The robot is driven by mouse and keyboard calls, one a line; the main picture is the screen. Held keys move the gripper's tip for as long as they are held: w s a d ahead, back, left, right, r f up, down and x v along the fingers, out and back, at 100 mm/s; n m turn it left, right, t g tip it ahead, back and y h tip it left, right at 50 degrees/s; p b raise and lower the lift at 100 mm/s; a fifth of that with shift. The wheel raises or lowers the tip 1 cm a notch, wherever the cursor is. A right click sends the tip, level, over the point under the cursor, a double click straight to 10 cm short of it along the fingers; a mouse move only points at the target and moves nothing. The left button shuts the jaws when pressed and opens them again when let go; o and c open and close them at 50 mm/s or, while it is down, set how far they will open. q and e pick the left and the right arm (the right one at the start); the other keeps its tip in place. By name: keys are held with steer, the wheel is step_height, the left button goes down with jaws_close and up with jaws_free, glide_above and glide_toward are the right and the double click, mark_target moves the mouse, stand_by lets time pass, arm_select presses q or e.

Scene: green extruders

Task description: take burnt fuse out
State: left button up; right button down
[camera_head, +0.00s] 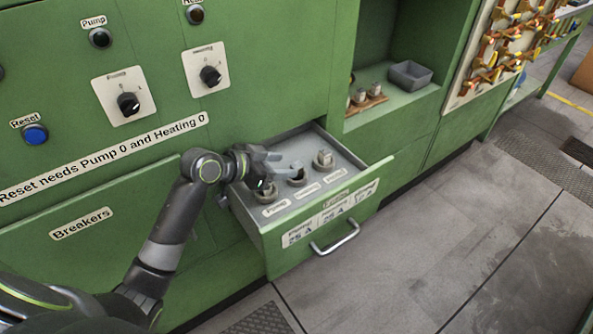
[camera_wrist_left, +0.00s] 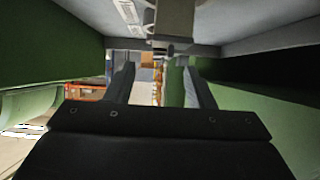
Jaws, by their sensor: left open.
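The open green drawer (camera_head: 350,205) holds a row of three round fuse holders. The left holder (camera_head: 267,193) is partly behind my gripper, the middle holder (camera_head: 298,180) looks dark inside, and the right one (camera_head: 324,160) has a pale top. I cannot tell which fuse is burnt. My left gripper (camera_head: 287,166) is over the drawer, just behind the middle holder, with its fingers apart. In the left wrist view its fingers (camera_wrist_left: 160,82) are apart with nothing clearly between them. A grey upright piece (camera_wrist_left: 175,18) stands beyond them. My right gripper is not in view.
A shelf niche to the right holds a wooden rack (camera_head: 367,101) with spare fuses and a grey bin (camera_head: 410,75). The panel above carries Pump and Heating knobs (camera_head: 128,103) and a blue Reset button (camera_head: 35,134). The drawer handle (camera_head: 335,238) faces the clear floor.

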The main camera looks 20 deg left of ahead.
mark_target(294, 164)
arm_select(q)
steer(key=x, duration=0.4)
steer(key=shift+w, duration=0.25)
